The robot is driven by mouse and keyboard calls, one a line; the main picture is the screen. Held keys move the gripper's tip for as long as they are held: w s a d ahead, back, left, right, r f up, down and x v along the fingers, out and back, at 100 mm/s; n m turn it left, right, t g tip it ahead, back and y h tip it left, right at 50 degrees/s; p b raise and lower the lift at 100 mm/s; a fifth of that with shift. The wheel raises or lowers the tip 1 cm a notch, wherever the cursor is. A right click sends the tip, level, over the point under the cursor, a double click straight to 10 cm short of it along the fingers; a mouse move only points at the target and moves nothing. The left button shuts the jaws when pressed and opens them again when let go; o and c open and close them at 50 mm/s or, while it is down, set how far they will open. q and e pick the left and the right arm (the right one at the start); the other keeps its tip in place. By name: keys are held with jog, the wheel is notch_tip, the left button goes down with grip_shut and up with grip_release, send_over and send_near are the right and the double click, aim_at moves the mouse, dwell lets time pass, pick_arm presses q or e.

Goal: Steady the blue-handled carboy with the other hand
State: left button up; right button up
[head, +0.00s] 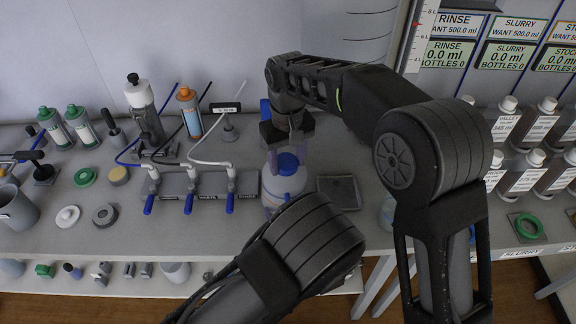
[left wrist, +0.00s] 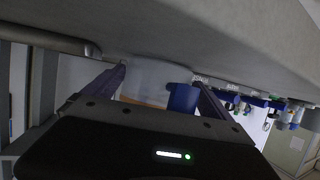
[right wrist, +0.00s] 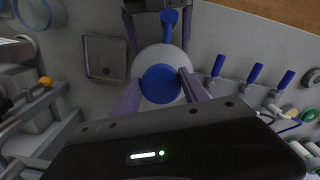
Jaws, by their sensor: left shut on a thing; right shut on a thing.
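The carboy (head: 285,186) is white with a blue cap (head: 288,163) and stands on the bench near its front edge. My right gripper (head: 287,150) comes down on it from above. In the right wrist view its fingers (right wrist: 160,82) lie on both sides of the blue cap (right wrist: 161,84), shut on the top of the carboy. A blue handle (right wrist: 169,20) sticks out at the carboy's front. My left forearm hides this gripper in the head view.
A rack with several blue-handled taps (head: 190,190) stands left of the carboy. A grey square tray (head: 339,193) lies right of it. Several bottles (head: 525,130) stand at the right. A grey cup (head: 15,208) stands at the far left.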

pick_arm(q)
jog(key=shift+w+a+r, duration=0.15)
jog(key=shift+w+a, duration=0.05)
jog(key=c, duration=0.4)
pick_arm(e)
jog(key=shift+s+d+f, duration=0.2)
jog(key=shift+s+f, duration=0.05)
jog(key=shift+f, duration=0.05)
pick_arm(q)
jog(key=o, duration=0.9)
jog(key=v, duration=0.8)
jog(key=shift+s+d, duration=0.2)
pick_arm(e)
jog(key=shift+a, duration=0.1)
jog(key=shift+w, duration=0.1)
jog(key=o, duration=1.5)
jog(key=shift+w+r, duration=0.1)
jog(key=shift+r, duration=0.1)
